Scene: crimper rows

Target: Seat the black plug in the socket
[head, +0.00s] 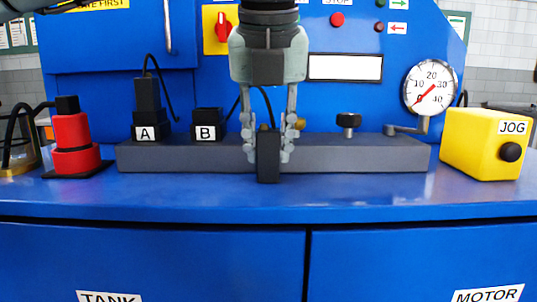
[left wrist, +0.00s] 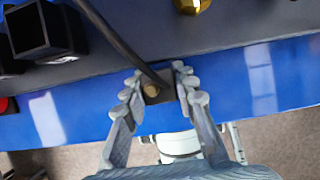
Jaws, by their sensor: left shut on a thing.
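The black plug (head: 268,160) hangs upright between the fingers of my left gripper (head: 268,148), which is shut on it. A black cable rises from the plug's top. The plug is in front of the dark grey block, right of socket B (head: 208,125). Socket B is a black box with an open top, apart from the plug. Socket A (head: 146,126) holds another black plug (head: 147,96) with a cable. In the left wrist view the held plug (left wrist: 153,92) is between the fingertips, and an open black socket (left wrist: 42,45) is at upper left. My right gripper is not in view.
The dark grey block (head: 365,158) lies along the blue bench (head: 340,196). A black knob (head: 348,122) and a gauge (head: 431,88) are to the right, with a yellow JOG box (head: 487,143) beyond. A red connector (head: 73,140) stands at left. The bench's front strip is clear.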

